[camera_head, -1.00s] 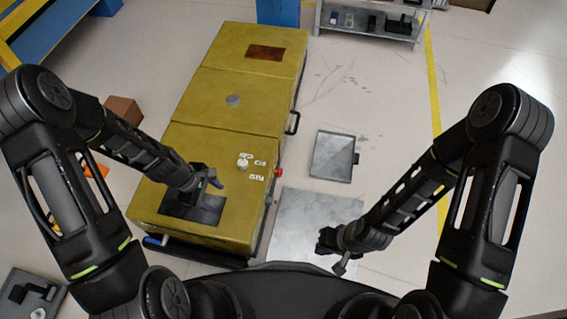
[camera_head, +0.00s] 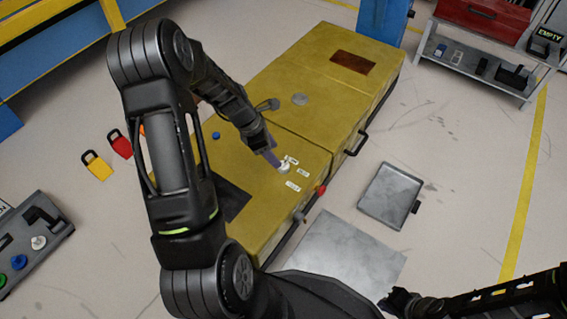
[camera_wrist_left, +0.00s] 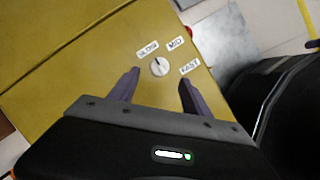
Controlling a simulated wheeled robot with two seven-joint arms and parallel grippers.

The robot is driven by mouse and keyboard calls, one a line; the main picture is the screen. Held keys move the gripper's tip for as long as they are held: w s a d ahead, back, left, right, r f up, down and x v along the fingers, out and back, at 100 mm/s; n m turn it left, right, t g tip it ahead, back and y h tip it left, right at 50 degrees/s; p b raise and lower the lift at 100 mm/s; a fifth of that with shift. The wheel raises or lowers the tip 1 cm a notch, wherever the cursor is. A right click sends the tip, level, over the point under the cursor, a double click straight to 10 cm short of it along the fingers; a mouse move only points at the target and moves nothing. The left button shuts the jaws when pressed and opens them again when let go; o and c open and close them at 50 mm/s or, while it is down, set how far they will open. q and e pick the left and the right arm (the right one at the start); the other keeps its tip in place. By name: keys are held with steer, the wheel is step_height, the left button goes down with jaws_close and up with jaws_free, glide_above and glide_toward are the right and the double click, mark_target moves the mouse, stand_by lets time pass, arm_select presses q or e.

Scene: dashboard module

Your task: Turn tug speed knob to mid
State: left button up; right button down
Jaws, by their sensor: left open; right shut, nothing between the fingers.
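The tug speed knob (camera_wrist_left: 158,68) is a small white dial on the yellow tug top, with labels SLOW (camera_wrist_left: 148,50), MID (camera_wrist_left: 175,43) and FAST (camera_wrist_left: 190,67) around it. Its dark mark seems to point toward SLOW. In the head view the knob (camera_head: 284,169) is at the tip of my left gripper (camera_head: 272,157). My left gripper (camera_wrist_left: 158,88) is open; in the wrist view the knob shows between and just beyond its fingertips, with no contact visible. My right gripper (camera_head: 392,301) is shut and empty, low at the right, away from the tug.
The yellow tug (camera_head: 270,100) has a red button (camera_head: 320,189) on its side. A grey tray (camera_head: 389,195) and a metal plate (camera_head: 345,252) lie on the floor to its right. A shelf (camera_head: 480,70) stands at the back right. Padlock-shaped tags (camera_head: 97,166) lie at left.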

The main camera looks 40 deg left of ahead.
mark_target(284, 167)
arm_select(q)
steer(key=b+x, duration=0.2)
steer(key=x, duration=0.4)
steer(key=shift+f+b, duration=0.15)
steer(key=shift+b, duration=0.25)
steer(key=shift+w+d+f, duration=0.2)
steer(key=shift+f, duration=0.2)
jaws_close()
